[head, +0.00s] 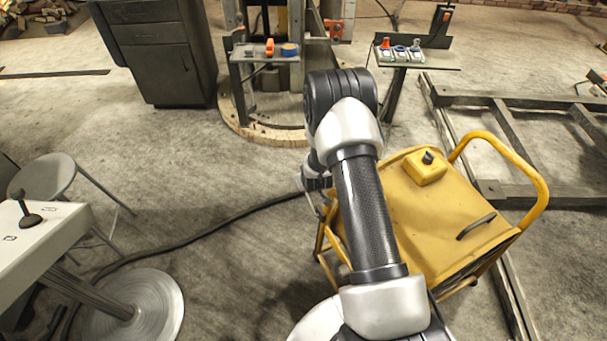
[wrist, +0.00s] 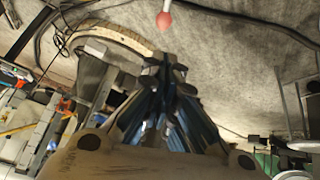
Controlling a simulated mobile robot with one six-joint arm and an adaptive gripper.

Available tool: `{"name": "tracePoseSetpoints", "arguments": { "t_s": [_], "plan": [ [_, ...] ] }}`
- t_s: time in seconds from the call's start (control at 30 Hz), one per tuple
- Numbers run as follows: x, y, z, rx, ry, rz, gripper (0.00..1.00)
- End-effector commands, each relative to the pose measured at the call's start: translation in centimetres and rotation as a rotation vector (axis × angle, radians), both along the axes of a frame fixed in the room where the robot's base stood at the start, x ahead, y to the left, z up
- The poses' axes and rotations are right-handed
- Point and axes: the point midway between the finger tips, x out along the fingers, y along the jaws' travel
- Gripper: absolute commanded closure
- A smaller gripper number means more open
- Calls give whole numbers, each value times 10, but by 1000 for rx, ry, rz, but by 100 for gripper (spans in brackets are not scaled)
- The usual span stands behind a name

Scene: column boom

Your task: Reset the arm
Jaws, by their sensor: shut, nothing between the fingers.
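My gripper (wrist: 165,64) shows in the wrist view with its fingers together and nothing between them. In the head view my arm reaches forward over the left side of a yellow cart, bends at its far joint and folds down. The gripper itself is mostly hidden behind the arm there. A small pink-red ball on a pale stem (wrist: 164,20) shows beyond the fingertips in the wrist view; I cannot tell what it belongs to.
The yellow cart (head: 440,221) with a yellow control box (head: 425,166) stands right. A white console (head: 38,240) and stool (head: 48,176) are left. A dark cabinet (head: 165,60) and small stands (head: 420,62) are behind. A cable (head: 200,236) crosses open floor.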

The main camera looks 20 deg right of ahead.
Motion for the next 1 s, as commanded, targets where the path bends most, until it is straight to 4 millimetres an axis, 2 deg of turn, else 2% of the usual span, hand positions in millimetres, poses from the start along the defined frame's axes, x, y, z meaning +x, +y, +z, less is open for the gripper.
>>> {"name": "tracePoseSetpoints", "arguments": {
  "t_s": [0.23, 0.37, 0.47, 0.53, 0.67, 0.8, 0.87, 1.0],
  "plan": [
    [1, 0, 2, 0, 0, 0, 100],
    [5, 4, 27, 3, -1, 2, 100],
    [8, 11, 71, 11, 4, 7, 100],
    [6, 20, 109, 20, 13, 11, 100],
    [-11, 38, 178, 37, 37, 16, 100],
    [-43, 58, 245, 54, 60, 21, 100],
    [-60, 67, 271, 62, 71, 23, 100],
    [-108, 87, 324, 77, 95, 29, 100]
  ]
}}
